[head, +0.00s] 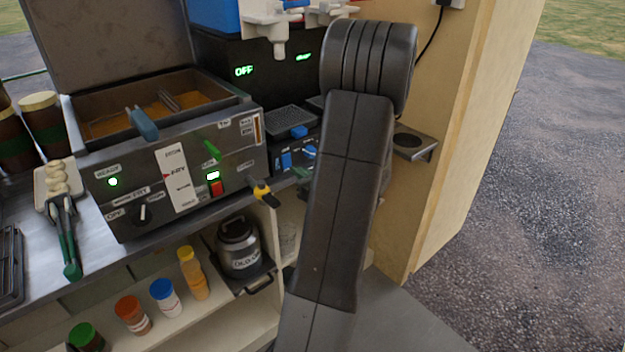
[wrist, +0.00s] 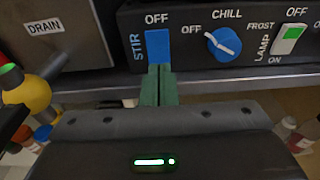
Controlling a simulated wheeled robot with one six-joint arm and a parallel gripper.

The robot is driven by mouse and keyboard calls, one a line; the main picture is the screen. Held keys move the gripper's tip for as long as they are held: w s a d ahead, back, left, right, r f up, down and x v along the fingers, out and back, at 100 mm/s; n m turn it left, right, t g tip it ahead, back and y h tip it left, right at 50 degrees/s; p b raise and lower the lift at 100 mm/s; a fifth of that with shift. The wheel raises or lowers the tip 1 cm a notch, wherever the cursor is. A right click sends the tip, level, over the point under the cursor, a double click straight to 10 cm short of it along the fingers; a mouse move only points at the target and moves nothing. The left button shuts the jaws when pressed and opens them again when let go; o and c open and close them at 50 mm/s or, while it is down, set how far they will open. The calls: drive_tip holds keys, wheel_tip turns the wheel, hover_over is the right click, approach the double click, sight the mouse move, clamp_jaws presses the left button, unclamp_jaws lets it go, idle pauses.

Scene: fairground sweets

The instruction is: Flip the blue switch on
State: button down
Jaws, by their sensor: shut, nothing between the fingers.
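The blue rocker switch (wrist: 157,46), labelled STIR with OFF above it, is on a dark panel in the wrist view. The same blue switch (head: 286,160) shows small in the head view, left of my arm. My gripper (wrist: 158,72) has its green fingers shut together and empty. The fingertips are right at the lower end of the switch and cover what lies below it. I cannot tell if they touch it, nor which way the rocker is tipped. In the head view my arm hides most of the gripper.
A fryer (head: 180,165) with a yellow-black drain handle (head: 262,192) stands left. Below are bottles and a metal pot (head: 239,245). A wooden wall (head: 470,130) stands right.

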sight(287, 161)
drive_tip(key=shift+x, duration=1.2)
